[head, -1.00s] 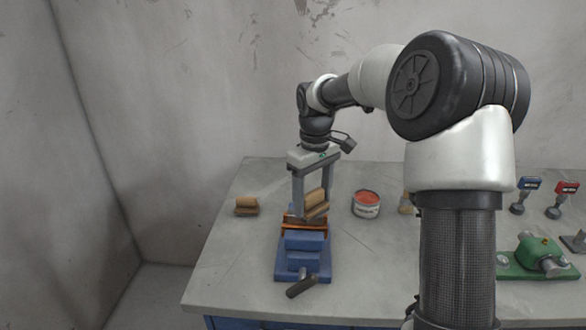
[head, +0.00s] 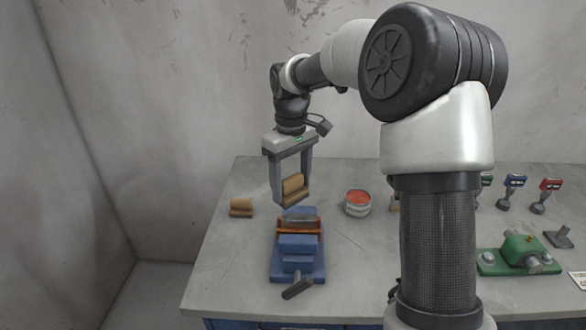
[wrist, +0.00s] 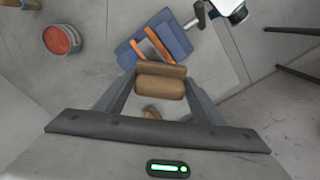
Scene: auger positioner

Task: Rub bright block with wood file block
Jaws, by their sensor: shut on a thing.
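The wood file block (head: 293,188) is tan with a darker base. My gripper (head: 290,198) is shut on it and holds it tilted above the far end of the blue vise (head: 298,262). The held block also shows between the fingers in the wrist view (wrist: 160,84). A grey piece, seemingly the bright block (head: 298,219), sits in the vise beside orange parts (head: 299,231). In the wrist view the vise (wrist: 176,38) lies beyond the held block. The held block appears apart from the grey piece, and the grey top is uncovered.
A tin with red contents (head: 357,202) stands to the right. A green device (head: 520,255) and blue and red tools (head: 514,190) are farther right. The front left table is clear.

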